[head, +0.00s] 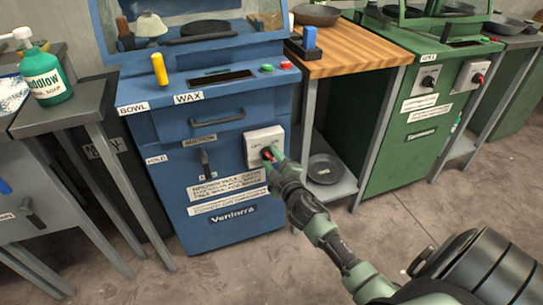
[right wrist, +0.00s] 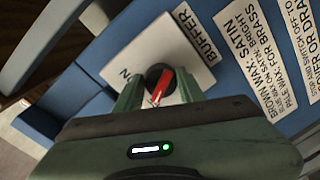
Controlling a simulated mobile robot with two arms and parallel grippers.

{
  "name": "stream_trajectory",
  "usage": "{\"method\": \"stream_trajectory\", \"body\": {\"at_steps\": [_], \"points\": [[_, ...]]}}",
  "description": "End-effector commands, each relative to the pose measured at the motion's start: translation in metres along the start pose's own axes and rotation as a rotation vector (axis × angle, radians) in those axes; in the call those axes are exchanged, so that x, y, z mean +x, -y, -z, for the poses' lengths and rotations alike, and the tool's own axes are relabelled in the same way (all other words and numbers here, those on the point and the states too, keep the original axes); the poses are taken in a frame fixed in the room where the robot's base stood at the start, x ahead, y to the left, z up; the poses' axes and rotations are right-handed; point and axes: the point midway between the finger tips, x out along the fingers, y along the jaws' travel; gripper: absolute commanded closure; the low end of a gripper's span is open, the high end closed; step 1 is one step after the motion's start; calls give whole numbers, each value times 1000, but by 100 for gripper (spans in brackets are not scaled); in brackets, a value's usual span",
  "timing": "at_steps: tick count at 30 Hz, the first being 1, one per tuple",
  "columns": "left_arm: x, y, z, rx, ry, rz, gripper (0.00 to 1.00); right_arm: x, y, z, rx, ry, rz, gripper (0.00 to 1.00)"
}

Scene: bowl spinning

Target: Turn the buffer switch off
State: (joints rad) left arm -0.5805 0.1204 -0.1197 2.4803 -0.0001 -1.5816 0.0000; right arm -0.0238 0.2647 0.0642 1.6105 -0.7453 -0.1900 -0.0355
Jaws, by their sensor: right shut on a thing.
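The buffer switch is a pale square box (head: 259,138) on the front of the blue machine (head: 222,218). Its black round knob with a red handle (right wrist: 162,84) shows in the right wrist view, beside a label reading BUFFER (right wrist: 196,32). The red handle stands tilted in that view. My right gripper (head: 271,158) reaches the box from below right and is shut on the knob, with one finger on each side (right wrist: 160,92). The gripper hides part of the knob in the head view. My left gripper is not in view.
A wooden-topped bench (head: 345,48) with a dark bowl on its lower shelf (head: 338,192) stands right of the blue machine. A green machine (head: 400,145) with similar switches is farther right. A soap bottle (head: 44,78) stands on the left table. Open floor lies in front.

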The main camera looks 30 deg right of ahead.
Motion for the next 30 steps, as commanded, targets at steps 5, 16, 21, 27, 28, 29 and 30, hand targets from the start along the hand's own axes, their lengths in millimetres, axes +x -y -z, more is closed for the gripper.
{"method": "stream_trajectory", "body": {"at_steps": [5,16,21,27,28,29,30], "points": [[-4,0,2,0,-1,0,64,0,-1,1,-137,9,-2,100],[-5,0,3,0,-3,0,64,0,-1,2,-307,20,-4,100],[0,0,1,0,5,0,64,0,-1,2,-334,22,-5,100],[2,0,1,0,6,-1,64,0,0,2,-341,22,-5,100],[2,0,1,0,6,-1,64,0,0,2,-341,22,-5,100],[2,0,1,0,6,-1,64,0,0,2,-341,22,-5,100],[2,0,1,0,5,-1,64,0,0,2,-341,22,-5,100]]}}
